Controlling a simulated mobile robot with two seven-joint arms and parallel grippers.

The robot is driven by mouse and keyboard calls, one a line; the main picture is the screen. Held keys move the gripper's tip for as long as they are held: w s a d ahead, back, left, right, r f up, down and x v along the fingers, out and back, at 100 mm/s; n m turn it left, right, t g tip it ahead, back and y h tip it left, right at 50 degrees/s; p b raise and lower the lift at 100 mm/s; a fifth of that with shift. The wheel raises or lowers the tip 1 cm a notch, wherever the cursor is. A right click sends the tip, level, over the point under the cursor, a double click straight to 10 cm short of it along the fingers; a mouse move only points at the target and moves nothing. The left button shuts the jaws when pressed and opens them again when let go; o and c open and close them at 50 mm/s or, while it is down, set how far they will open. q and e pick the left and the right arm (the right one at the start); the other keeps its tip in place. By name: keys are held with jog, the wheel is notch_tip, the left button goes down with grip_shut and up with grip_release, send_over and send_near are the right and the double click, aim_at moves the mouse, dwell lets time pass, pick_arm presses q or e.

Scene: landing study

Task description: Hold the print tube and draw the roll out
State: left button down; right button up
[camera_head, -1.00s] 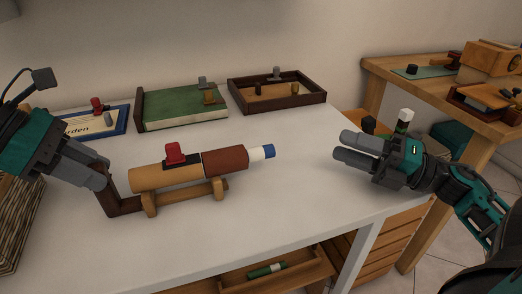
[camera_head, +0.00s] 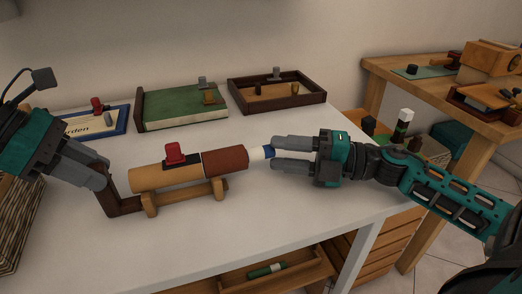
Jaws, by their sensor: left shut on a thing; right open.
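The print tube (camera_head: 150,178) lies across a wooden cradle (camera_head: 190,196) on the white table, tan at the left and brown-red at the right. A red knob (camera_head: 175,152) on a dark base sits on top. The roll's white part (camera_head: 256,153) sticks out of the tube's right end, with a blue tip (camera_head: 268,151). My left gripper (camera_head: 100,180) is shut on the dark handle (camera_head: 121,203) at the tube's left end. My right gripper (camera_head: 277,154) is open, its fingertips level with the blue tip, one above and one below; I cannot tell whether they touch it.
Behind the tube are a blue-framed sign (camera_head: 92,122), a green book (camera_head: 180,109) and a dark wooden tray (camera_head: 310,98). An open drawer (camera_head: 230,279) with a green tube shows below the front edge. A wooden side table (camera_head: 400,76) stands at the right.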

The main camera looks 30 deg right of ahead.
jog(key=shift+x, duration=1.05)
jog(key=shift+c, duration=0.4)
grip_shut()
